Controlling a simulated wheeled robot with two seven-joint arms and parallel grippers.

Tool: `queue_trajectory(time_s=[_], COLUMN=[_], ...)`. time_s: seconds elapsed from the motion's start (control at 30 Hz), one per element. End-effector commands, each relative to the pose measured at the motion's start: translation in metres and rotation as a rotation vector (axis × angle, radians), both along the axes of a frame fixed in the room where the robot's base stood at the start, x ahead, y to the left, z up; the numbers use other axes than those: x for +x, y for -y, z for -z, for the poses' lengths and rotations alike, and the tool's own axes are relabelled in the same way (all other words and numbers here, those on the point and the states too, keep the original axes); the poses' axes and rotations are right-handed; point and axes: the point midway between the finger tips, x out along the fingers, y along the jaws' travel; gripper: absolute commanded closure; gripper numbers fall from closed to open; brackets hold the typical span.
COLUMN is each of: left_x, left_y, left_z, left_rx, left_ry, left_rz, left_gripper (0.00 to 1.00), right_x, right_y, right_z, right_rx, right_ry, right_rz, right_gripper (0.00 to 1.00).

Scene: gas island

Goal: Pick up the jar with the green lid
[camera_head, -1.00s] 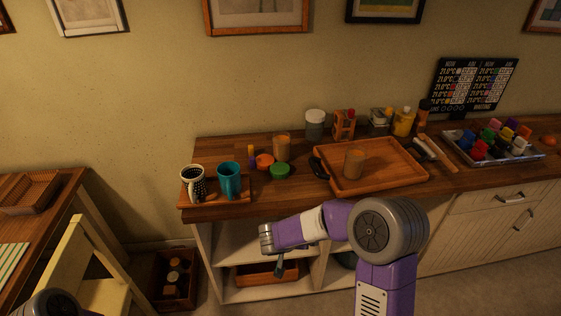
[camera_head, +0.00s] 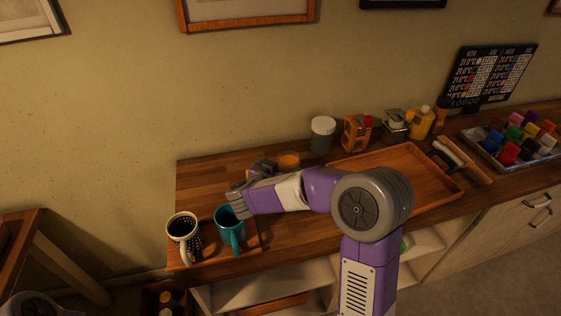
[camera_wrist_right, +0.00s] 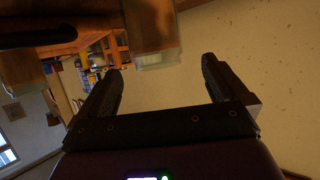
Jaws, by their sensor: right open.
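The jar with the green lid does not show in either view now; my right arm covers the counter where it stood. My right gripper (camera_head: 262,168) is above the counter, its dark fingers pointing toward the wall. In the right wrist view its two fingers (camera_wrist_right: 162,68) are apart with nothing held between them. An amber glass (camera_head: 289,161) stands just beyond it in the head view. An amber glass (camera_wrist_right: 154,35) also shows upside down past the fingertips in the wrist view. My left gripper is out of view.
A teal mug (camera_head: 229,232) and a dotted mug (camera_head: 182,232) stand on a small tray below my right wrist. A large wooden tray (camera_head: 405,160) lies to the right. A grey jar with a white lid (camera_head: 322,134), boxes and a yellow bottle (camera_head: 421,122) line the wall.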

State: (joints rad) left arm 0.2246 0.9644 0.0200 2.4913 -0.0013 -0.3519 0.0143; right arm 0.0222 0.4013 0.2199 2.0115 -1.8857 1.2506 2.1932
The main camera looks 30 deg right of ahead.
Motion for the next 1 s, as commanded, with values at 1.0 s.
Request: queue_trajectory(time_s=[1.0], left_x=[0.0], left_y=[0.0], left_z=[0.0], left_rx=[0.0], left_ry=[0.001], left_rz=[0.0], left_gripper=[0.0], right_x=[0.04], right_y=[0.056], right_z=[0.028], right_rx=[0.0], right_ry=[-0.003], right_rz=[0.0], right_gripper=[0.23])
